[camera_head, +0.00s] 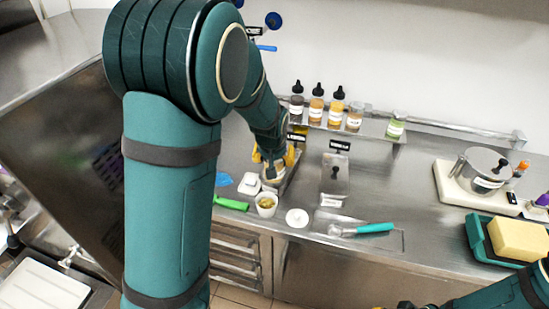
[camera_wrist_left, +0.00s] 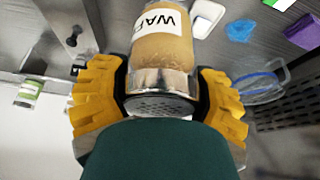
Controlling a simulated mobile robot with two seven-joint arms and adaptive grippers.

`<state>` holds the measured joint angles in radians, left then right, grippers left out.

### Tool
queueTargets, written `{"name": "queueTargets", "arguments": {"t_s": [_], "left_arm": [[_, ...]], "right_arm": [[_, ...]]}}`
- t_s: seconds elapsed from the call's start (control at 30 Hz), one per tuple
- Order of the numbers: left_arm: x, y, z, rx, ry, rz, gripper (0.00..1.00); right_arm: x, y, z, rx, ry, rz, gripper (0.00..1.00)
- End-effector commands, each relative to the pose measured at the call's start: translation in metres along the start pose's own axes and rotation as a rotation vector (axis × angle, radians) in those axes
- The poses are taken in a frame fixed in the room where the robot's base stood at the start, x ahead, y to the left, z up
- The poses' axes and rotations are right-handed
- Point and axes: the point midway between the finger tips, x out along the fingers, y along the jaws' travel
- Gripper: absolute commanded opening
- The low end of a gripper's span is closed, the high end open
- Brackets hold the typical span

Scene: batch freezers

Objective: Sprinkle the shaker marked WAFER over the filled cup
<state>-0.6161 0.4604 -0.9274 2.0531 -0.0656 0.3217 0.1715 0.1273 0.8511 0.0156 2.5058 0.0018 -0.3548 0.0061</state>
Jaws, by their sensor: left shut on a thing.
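The shaker marked "WAF…" (camera_wrist_left: 162,52), with the rest of its label out of sight, holds tan crumbs and has a perforated metal cap. My left gripper (camera_head: 273,165) is shut on it; its yellow fingers (camera_wrist_left: 160,100) press on both sides near the cap in the left wrist view. In the head view my left arm largely hides the shaker. A small white cup (camera_head: 266,205) with yellowish contents stands on the counter, just in front of my left gripper. My right gripper (camera_head: 392,306) is only partly visible at the bottom edge; its jaws cannot be read.
A rack (camera_head: 372,130) with several bottles stands behind. A green-handled tool (camera_head: 231,204) lies left of the cup, a white disc (camera_head: 297,218) right of it. A scoop (camera_head: 362,229) lies on a tray. A sponge (camera_head: 520,239) and a metal pot (camera_head: 481,168) are farther right.

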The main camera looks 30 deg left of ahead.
Motion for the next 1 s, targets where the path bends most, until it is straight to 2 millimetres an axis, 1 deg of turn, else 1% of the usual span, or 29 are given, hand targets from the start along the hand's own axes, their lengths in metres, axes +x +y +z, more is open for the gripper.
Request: {"name": "queueTargets", "arguments": {"t_s": [0.07,0.17,1.0], "left_arm": [[-0.002,0.001,0.003,0.001,0.0,0.001,0.24],[-0.006,0.004,0.013,0.003,-0.001,0.002,0.24],[-0.049,0.023,0.117,0.005,0.0,0.003,0.24]], "right_arm": [[-0.001,0.0,0.0,0.0,0.0,0.0,0.0],[-0.002,-0.001,0.0,0.0,0.0,0.0,0.0],[-0.003,-0.001,0.0,0.0,0.0,0.0,0.0]]}}
